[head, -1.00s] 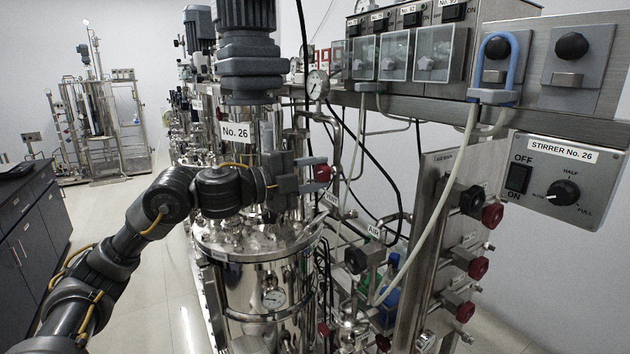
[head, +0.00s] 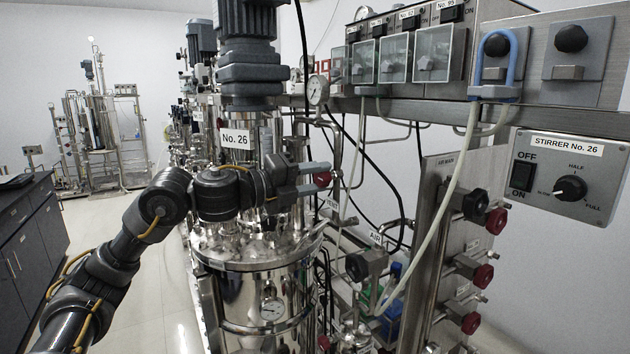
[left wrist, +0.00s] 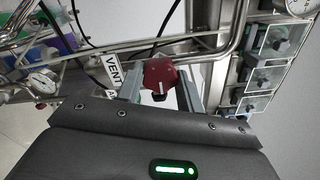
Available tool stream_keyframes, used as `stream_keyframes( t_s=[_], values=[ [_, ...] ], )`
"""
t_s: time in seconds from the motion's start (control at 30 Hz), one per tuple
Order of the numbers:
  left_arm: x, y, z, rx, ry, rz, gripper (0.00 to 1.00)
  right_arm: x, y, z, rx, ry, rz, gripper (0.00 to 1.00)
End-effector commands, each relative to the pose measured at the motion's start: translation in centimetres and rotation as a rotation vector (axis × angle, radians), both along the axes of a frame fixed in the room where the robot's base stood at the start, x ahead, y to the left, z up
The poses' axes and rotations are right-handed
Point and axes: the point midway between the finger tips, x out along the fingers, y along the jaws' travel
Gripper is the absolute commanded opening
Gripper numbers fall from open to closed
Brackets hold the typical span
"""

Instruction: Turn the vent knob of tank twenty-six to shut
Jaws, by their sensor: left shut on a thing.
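The red vent knob (head: 321,179) sits on the pipework just right of the tank marked No. 26 (head: 262,284). My left gripper (head: 318,178) reaches it from the left, with one finger above and one below. In the left wrist view the red knob (left wrist: 158,72) stands between the two grey fingers (left wrist: 160,88), with a white mark on its dark front. The gripper is shut on the knob. A white VENT tag (left wrist: 112,69) hangs just left of it. My right gripper is not in view.
The AIR valve (head: 366,264) is below and to the right. A panel with dark and red knobs (head: 471,322) stands right of it. The stirrer box No. 26 (head: 560,178) hangs at the right. Hoses and cables (head: 448,190) run close behind the knob.

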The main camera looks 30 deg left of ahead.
Motion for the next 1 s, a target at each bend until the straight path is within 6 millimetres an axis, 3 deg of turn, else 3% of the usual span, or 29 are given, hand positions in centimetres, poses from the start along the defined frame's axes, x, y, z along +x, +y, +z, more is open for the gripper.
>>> stream_keyframes(
  t_s=[0.33, 0.37, 0.5, 0.83, 1.0],
  values=[
    [0.0, 0.0, -0.1, 0.004, -0.001, -0.001, 0.14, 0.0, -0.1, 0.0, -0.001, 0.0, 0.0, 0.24],
    [0.0, 0.0, -0.1, 0.004, -0.001, -0.001, 0.39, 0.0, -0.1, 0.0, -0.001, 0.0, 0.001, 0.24],
    [0.0, 0.0, -0.1, 0.003, 0.0, -0.001, 0.57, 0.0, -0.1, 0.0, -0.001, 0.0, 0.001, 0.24],
    [-0.2, 0.2, -0.1, 0.003, -0.001, 0.001, 0.58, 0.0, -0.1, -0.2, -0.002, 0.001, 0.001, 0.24],
    [-2.2, 1.4, -0.4, 0.004, -0.003, 0.003, 0.58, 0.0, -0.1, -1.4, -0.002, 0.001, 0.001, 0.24]
  ],
)
